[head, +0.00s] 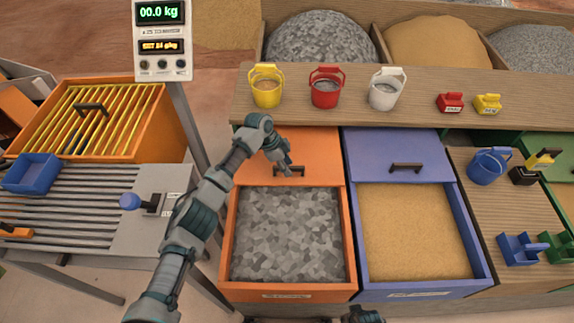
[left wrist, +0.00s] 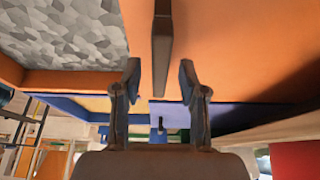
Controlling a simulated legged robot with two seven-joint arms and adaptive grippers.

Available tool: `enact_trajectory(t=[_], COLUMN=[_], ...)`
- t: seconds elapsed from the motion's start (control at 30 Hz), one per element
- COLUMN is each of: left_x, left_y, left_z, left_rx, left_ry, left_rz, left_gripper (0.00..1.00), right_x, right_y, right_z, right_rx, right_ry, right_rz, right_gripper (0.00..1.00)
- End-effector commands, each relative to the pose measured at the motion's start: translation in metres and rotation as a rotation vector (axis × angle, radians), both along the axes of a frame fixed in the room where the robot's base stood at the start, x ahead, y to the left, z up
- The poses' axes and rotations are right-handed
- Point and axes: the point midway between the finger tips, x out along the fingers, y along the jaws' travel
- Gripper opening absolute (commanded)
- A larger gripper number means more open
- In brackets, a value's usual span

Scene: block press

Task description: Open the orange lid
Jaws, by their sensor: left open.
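The orange lid (head: 322,146) lies behind the open front of the orange bin (head: 350,255), where grey gravel shows. Its dark handle (head: 296,171) is partly covered by my left gripper (head: 283,165). In the left wrist view, the handle (left wrist: 162,45) runs down between the two spread fingers of my left gripper (left wrist: 160,82), with a gap on either side. The orange lid (left wrist: 230,50) fills the upper right there. A small dark teal part of my right arm (head: 362,314) shows at the bottom edge; its fingers cannot be made out.
The blue bin (head: 482,255) with sand and its blue lid (head: 390,145) stand to the right. A wooden shelf (head: 215,0) behind holds yellow (head: 266,92), red (head: 326,92) and white (head: 385,95) buckets. A scale display (head: 162,40) stands left, beside an orange slatted box (head: 165,125).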

Motion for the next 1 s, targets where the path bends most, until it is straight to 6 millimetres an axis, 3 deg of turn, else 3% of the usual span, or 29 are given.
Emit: enact_trajectory(t=[0.17,0.4,0.6,1.0], left_x=[0.001,0.002,0.002,0.002], left_y=[0.008,0.028,0.041,0.045], left_z=[0.019,0.069,0.099,0.109], left_rx=[-0.002,-0.001,0.0,0.001], left_ry=[-0.004,-0.004,-0.001,0.001], left_rz=[0.001,0.001,0.0,0.0], left_gripper=[0.42,0.42,0.42,0.42], right_x=[-0.002,-0.001,-0.001,-0.001], right_y=[0.0,0.0,0.0,0.0], right_z=[0.001,0.001,0.0,0.0], right_rx=[0.0,0.0,0.0,0.0], right_ry=[0.0,0.0,0.0,0.001], right_rz=[0.0,0.0,0.0,0.0], right_gripper=[0.4,0.4,0.4,0.4])
